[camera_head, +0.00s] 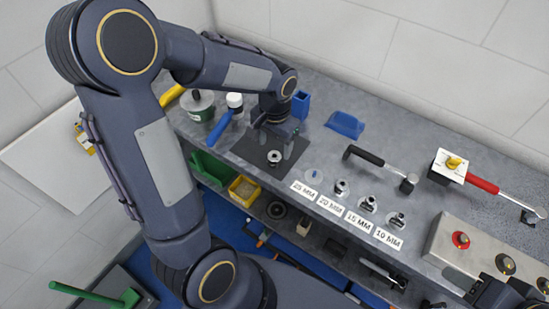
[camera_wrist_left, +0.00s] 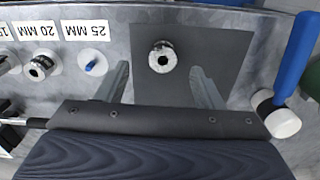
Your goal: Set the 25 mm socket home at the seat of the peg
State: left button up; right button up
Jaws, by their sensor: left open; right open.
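The 25 mm socket (camera_head: 274,157), a short silver ring, stands on a dark mat (camera_head: 243,150). In the left wrist view the socket (camera_wrist_left: 162,57) stands between and just beyond my left fingertips, touching neither. My left gripper (camera_head: 281,146) is open over the mat; it also shows in the left wrist view (camera_wrist_left: 160,82). The peg (camera_head: 313,174), blue on a pale round seat, is bare behind the 25 MM label; it shows left of my fingers in the left wrist view (camera_wrist_left: 91,66). My right gripper (camera_head: 486,290) is partly visible at the lower right, open.
Sockets stand at the 20 MM (camera_head: 341,187), 15 MM (camera_head: 368,204) and 10 MM (camera_head: 396,220) labels, in a row beside the bare peg. A blue-handled mallet (camera_head: 222,125) lies left of the mat. A black-handled tool (camera_head: 380,166) lies behind the row.

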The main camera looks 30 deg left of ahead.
aim_at(275, 156)
pick_arm(q)
jog(key=f, duration=0.6)
jog(key=shift+w+a+f+p, duration=0.2)
jog(key=shift+w+f+p, duration=0.1)
jog(key=shift+f+p, duration=0.05)
jog(key=c, duration=1.1)
jog(key=shift+r, duration=0.1)
